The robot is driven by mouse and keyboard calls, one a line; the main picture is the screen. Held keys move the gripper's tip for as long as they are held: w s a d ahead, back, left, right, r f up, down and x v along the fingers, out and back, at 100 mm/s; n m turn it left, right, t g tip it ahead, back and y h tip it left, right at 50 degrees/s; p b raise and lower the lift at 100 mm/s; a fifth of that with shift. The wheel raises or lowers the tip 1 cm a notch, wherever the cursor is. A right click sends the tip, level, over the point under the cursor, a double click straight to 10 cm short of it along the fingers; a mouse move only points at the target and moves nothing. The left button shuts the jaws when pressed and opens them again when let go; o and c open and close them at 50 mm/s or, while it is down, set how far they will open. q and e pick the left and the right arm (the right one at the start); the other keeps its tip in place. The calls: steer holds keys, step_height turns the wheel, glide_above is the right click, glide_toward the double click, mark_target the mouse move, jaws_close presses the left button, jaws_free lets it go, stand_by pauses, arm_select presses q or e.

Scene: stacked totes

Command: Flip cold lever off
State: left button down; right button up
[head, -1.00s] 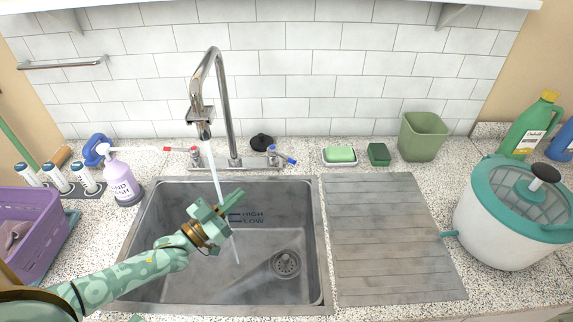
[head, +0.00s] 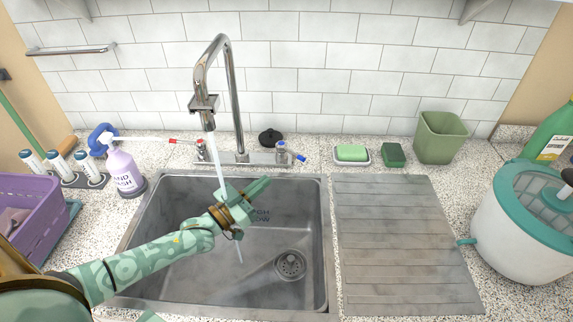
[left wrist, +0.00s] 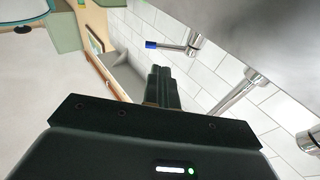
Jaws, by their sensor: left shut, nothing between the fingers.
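The cold lever (head: 292,154) is the blue-tipped handle on the right of the faucet (head: 238,110). It points right and slightly toward me. In the left wrist view its blue tip (left wrist: 152,44) shows above the fingers. The red-tipped lever (head: 187,142) is on the left and points left. A stream of water (head: 219,165) falls from the spout. My left gripper (head: 264,185) is shut and empty above the sink, to the front left of the cold lever and apart from it. Its closed fingers (left wrist: 161,82) show in the left wrist view. My right gripper is not in view.
The sink (head: 185,275) lies under my left arm. A ribbed drainboard (head: 400,245), soap dish (head: 352,160), sponge (head: 394,155) and green cup (head: 440,138) are to the right. A soap bottle (head: 125,172) and purple basket (head: 30,215) are at left. A dark stopper (head: 269,136) sits behind the cold lever.

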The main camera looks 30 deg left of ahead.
mark_target(291, 152)
arm_select(q)
steer(key=b+x, duration=0.1)
steer(key=x, duration=0.8)
